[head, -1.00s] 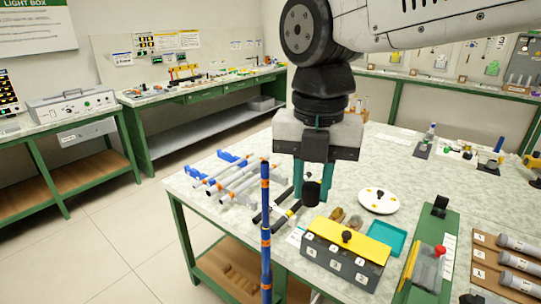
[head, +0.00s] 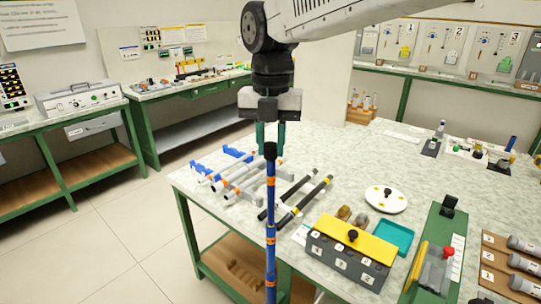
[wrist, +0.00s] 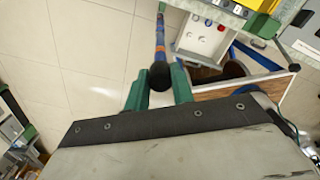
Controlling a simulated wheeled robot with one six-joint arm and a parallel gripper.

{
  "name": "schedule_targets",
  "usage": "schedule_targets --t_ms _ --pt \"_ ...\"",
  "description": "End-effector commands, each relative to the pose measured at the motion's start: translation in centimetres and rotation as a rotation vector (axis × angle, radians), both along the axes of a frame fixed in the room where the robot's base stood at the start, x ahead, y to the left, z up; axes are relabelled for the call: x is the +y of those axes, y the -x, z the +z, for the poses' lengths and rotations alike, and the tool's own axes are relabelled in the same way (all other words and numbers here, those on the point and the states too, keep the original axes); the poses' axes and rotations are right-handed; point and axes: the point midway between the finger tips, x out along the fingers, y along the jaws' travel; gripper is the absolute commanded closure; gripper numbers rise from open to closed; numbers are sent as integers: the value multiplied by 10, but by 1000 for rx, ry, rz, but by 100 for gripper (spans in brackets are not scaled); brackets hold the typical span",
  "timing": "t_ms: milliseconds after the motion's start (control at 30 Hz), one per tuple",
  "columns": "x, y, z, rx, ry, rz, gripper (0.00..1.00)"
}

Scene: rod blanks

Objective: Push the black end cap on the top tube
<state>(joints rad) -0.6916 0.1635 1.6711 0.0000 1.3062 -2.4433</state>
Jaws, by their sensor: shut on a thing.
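A tall upright tube (head: 270,215), blue with orange bands, stands in front of the table's near edge. The black end cap (head: 270,150) is at its top end in the head view, in line with it. How far it is seated I cannot tell. My gripper (head: 270,146) points down with its green fingers on either side of the cap, shut on it. In the wrist view the cap (wrist: 160,76) sits between the fingertips, with the blue and orange tube (wrist: 160,38) running away beyond it.
The table (head: 330,155) behind holds tubes on a blue rack (head: 235,175), black rods (head: 303,202), a grey box with yellow lid (head: 350,250), a teal tray (head: 392,238) and a white disc (head: 386,199). Open floor (head: 110,230) lies to the left.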

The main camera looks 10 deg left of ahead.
Motion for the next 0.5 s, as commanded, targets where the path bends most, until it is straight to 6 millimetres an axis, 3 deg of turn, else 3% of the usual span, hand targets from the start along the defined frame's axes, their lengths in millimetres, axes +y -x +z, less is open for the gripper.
schedule_targets --t_ms 200,400,433,500 --pt "0 1 -29 2 2 0 97" --pt "0 1 -31 1 1 0 97" --pt "0 1 -31 1 1 0 71" --pt "0 1 -31 1 1 0 54"
